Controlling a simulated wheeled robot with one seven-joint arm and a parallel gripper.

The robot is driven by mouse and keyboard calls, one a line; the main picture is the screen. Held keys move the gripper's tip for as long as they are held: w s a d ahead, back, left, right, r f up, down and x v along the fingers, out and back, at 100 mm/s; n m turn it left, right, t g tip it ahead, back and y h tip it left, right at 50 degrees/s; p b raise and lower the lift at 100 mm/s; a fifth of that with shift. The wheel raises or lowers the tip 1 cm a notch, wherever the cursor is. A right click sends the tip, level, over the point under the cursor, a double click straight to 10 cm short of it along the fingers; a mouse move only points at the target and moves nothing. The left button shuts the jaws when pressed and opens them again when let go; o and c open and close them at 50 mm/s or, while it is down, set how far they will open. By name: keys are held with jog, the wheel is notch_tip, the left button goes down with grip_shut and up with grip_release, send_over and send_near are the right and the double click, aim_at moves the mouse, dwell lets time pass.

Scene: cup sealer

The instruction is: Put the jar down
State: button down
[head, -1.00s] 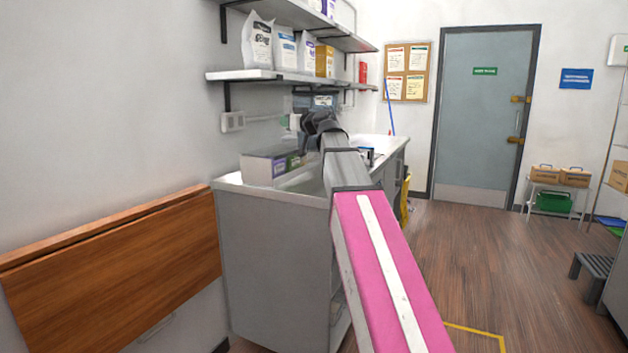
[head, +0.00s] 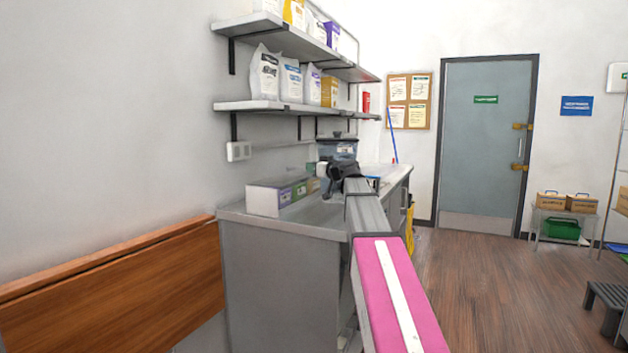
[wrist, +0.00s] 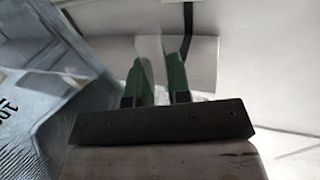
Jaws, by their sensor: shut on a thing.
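My gripper (wrist: 160,78) shows in the wrist view as two green fingers. It is shut on the jar (wrist: 150,46), a pale, translucent shape at the fingertips whose outline is faint. In the head view, my dark wrist hides most of the gripper over the counter (head: 285,226). A small whitish shape (head: 322,169) just left of the wrist may be the jar. I cannot tell whether the jar touches the counter.
A white box with coloured labels (head: 263,201) stands on the counter's near left. A blue-grey tub (head: 338,148) stands behind the wrist; a bluish clear container (wrist: 45,75) is close on the left in the wrist view. A shelf (head: 265,106) with bags hangs above.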

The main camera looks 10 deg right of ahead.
jog(key=shift+d+f, duration=0.2)
jog(key=shift+f, duration=1.9)
jog(key=c, duration=1.1)
grip_release()
jog(key=shift+f, duration=0.1)
jog(key=v, duration=1.2)
